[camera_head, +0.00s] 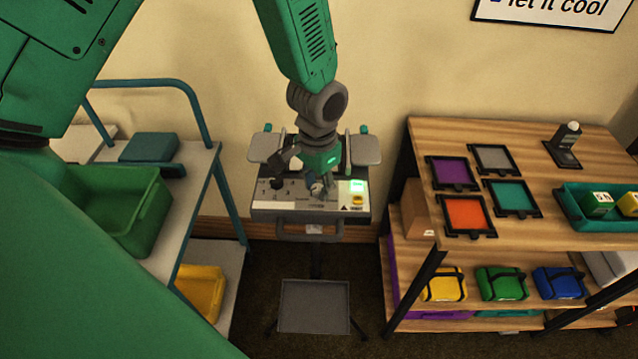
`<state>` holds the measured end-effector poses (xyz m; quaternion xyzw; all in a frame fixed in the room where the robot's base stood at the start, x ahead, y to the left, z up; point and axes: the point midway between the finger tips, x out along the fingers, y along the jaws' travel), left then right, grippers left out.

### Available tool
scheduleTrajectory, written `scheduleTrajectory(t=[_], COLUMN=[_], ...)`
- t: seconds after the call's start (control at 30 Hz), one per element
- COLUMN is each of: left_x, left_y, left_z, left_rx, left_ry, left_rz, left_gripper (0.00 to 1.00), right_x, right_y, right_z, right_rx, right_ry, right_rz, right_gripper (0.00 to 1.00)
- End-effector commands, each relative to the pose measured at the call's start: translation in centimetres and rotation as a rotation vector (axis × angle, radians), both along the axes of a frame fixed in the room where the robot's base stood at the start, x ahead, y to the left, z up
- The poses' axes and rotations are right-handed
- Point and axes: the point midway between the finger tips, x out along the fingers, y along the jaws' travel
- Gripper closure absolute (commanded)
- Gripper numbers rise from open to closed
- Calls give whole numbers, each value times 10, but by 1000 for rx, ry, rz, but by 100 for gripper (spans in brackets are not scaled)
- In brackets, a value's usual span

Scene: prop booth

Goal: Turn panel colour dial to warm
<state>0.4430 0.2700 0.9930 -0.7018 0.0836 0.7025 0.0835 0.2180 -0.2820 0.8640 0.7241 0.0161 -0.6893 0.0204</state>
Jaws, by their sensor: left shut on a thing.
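A grey control panel (265,207) with a front handle stands between the cart and the wooden shelf. My left gripper (318,188) reaches down onto the middle of its face and is shut on the colour dial, which the fingers mostly hide. The dial's setting cannot be read from here. A dark knob (277,184) is at the panel's left, and a lit green display (357,186) with a yellow button (357,200) below it is at the right. My right gripper is not in view.
A cart with a green bin (120,215) and a yellow bin (203,290) is at left. The wooden shelf (515,237) at right holds coloured framed filters, a teal tray (570,211) and several small bags. A grey plate (315,306) sits low in front of the panel.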

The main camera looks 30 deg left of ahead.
Motion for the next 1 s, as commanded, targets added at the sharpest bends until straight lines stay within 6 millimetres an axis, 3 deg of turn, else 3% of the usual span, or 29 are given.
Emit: scheduleTrajectory(t=[0.07,0.1,0.17,0.57,1.0], left_x=[0,0,0,1,2], left_y=[0,0,0,0,0], left_z=[0,0,0,6,91], left_rx=[0,0,0,0,-1], left_ry=[0,0,0,-1,-3], left_rz=[1,1,1,2,1], left_gripper=[100,72,56,56,56], right_x=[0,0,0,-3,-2], right_y=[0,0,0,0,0], right_z=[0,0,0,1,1], right_rx=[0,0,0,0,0], right_ry=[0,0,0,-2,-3], right_rz=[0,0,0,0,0], right_gripper=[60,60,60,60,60])
